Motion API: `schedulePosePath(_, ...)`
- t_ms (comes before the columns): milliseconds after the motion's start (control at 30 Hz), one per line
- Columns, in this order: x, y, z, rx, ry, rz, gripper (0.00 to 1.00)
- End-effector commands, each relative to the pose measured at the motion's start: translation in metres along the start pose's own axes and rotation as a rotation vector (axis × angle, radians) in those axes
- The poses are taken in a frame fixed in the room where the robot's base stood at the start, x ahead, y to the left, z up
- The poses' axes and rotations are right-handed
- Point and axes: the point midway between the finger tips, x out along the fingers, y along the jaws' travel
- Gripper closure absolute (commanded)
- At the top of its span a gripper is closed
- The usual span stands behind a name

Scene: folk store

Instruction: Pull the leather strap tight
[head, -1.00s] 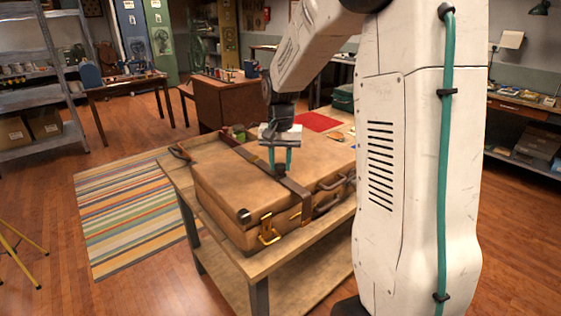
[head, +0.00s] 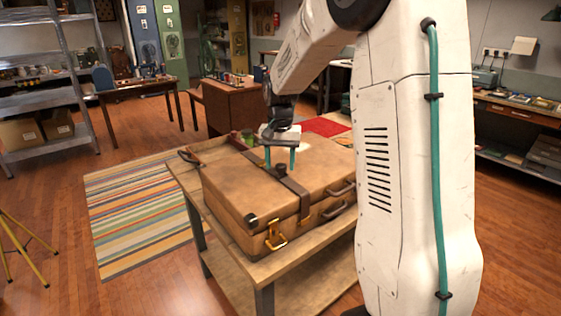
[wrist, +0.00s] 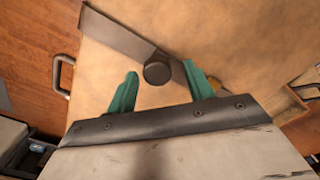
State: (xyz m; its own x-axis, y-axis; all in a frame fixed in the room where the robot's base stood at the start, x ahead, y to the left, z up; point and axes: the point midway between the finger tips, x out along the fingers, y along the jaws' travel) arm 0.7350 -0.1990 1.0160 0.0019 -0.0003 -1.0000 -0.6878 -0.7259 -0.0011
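A tan leather suitcase (head: 240,185) lies flat on a wooden bench, its brass latch (head: 276,240) and handles facing the near side. A dark brown leather strap (head: 299,200) runs across its lid and down the near side; it also shows in the wrist view (wrist: 118,36). A dark round knob (head: 281,170) sits on the strap; the wrist view shows it (wrist: 158,73) between my fingertips. My gripper (head: 281,164) is open above the knob, its two teal fingers apart and pointing down. I cannot tell whether they touch anything.
The bench top (head: 285,264) has a bare strip along its near edge. A green object (head: 247,137) and a red cloth (head: 325,126) lie behind the suitcase. A striped rug (head: 135,215) covers the floor at left, and a yellow tripod (head: 25,250) stands there.

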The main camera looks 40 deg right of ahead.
Motion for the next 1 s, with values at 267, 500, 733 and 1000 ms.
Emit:
schedulePosePath(267, -0.026, 0.0, -0.001, 0.0, 0.004, -0.002, 0.48)
schedulePosePath(500, -0.065, -0.001, -0.001, -0.001, 0.002, -0.001, 0.48)
schedulePosePath(733, -0.078, -0.001, 0.0, -0.001, 0.0, 0.0, 0.48)
schedulePosePath(1000, -0.078, -0.001, 0.0, -0.001, 0.0, 0.0, 0.48)
